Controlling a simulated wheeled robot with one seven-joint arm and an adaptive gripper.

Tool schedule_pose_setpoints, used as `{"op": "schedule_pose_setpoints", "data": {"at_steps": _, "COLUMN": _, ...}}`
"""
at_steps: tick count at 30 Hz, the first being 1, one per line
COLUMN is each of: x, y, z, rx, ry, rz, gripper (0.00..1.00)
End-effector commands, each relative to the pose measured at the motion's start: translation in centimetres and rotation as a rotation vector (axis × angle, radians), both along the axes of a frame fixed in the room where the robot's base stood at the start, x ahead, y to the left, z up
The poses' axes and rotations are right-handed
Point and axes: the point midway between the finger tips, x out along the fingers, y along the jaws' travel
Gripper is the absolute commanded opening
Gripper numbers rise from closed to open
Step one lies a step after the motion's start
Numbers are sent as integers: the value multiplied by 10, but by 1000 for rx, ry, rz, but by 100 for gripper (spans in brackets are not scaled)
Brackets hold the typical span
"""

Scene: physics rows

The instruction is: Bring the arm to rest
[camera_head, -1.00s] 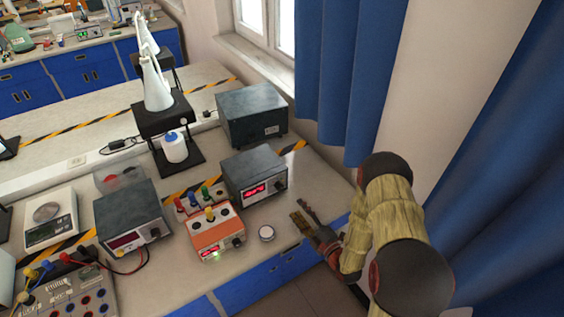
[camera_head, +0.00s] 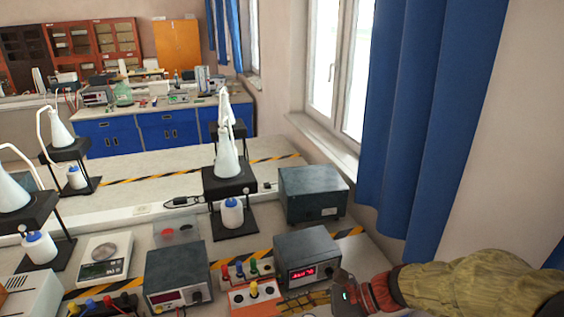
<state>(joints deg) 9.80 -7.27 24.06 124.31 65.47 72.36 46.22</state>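My gripper (camera_head: 335,296) is at the lower right, at the front of the near bench, just in front of the grey power supply (camera_head: 308,258) with the red display. My arm (camera_head: 455,286) in its yellowish sleeve reaches in from the right edge. The fingers point left, toward the orange box (camera_head: 256,298) with coloured plugs. They are small and partly lost against the bench, so I cannot tell whether they are open or shut. I see no object held.
A dark box (camera_head: 312,194), a flask stand (camera_head: 229,184) and a white bottle (camera_head: 232,213) stand behind. A second meter (camera_head: 177,276) and a scale (camera_head: 103,258) are to the left. A blue curtain (camera_head: 425,120) hangs at the right, beside the window.

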Motion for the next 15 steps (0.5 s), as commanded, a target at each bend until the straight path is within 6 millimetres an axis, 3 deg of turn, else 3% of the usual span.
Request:
{"op": "schedule_pose_setpoints", "data": {"at_steps": 3, "x": -41, "y": -15, "z": 11, "rx": -212, "ry": -269, "rz": 234, "gripper": 44}}
{"op": "schedule_pose_setpoints", "data": {"at_steps": 6, "x": -66, "y": -38, "z": 16, "rx": -395, "ry": -489, "rz": 438, "gripper": 44}}
{"op": "schedule_pose_setpoints", "data": {"at_steps": 10, "x": -88, "y": -77, "z": 27, "rx": -640, "ry": -760, "rz": 708, "gripper": 44}}
{"op": "schedule_pose_setpoints", "data": {"at_steps": 15, "x": -101, "y": -129, "z": 53, "rx": -947, "ry": -1043, "rz": 1043, "gripper": 44}}
